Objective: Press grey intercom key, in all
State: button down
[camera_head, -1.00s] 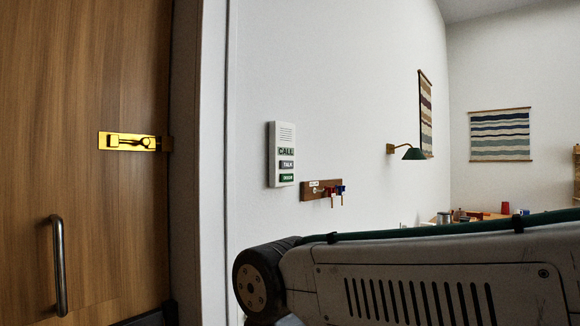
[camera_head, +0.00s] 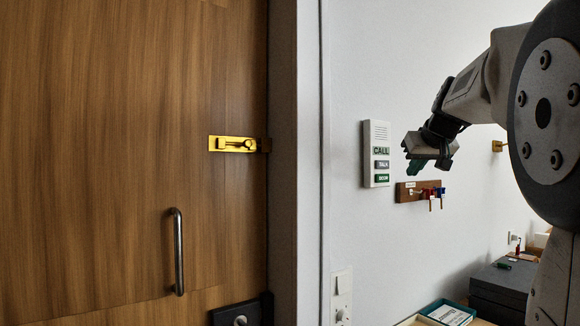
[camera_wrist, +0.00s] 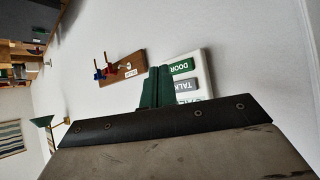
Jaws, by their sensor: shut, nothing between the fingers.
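A white intercom (camera_head: 376,135) hangs on the wall right of the door frame. In the wrist view, the shut fingers (camera_wrist: 157,74) point at the wall beside the grey TALK key (camera_wrist: 184,85). The green DOOR key (camera_wrist: 181,67) shows there too; CALL is mostly hidden by my gripper. I cannot tell whether the fingertips touch anything.
A wooden key rack (camera_head: 403,192) with red and blue hanging items is mounted just below my gripper. The wooden door (camera_head: 110,130) with a brass bolt (camera_head: 230,144) fills the left. A switch plate (camera_head: 341,284) and a table with a green tray (camera_head: 447,310) are lower down.

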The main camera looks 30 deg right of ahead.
jog(key=d, duration=0.1)
jog(key=d+r, duration=0.1)
jog(key=d, duration=0.1)
jog(key=shift+s+r+h, duration=0.25)
jog(key=shift+r+h, duration=0.1)
jog(key=shift+h, duration=0.05)
send_near(386, 169)
jog(key=shift+s+d+f+x, duration=0.1)
jog(key=shift+x, duration=0.75)
jog(key=shift+s+d+f+x, duration=0.1)
jog(key=shift+s+x, duration=0.05)
jog(key=shift+x, duration=0.7)
jog(key=shift+s+d+f+x, duration=0.1)
jog(key=shift+x, duration=0.7)
jog(key=shift+w+a, duration=0.1)
jog(key=shift+w, duration=0.3)
jog(key=shift+w, duration=0.45)
dwell(0.4)
dwell(0.4)
jog(key=shift+s, duration=0.9)
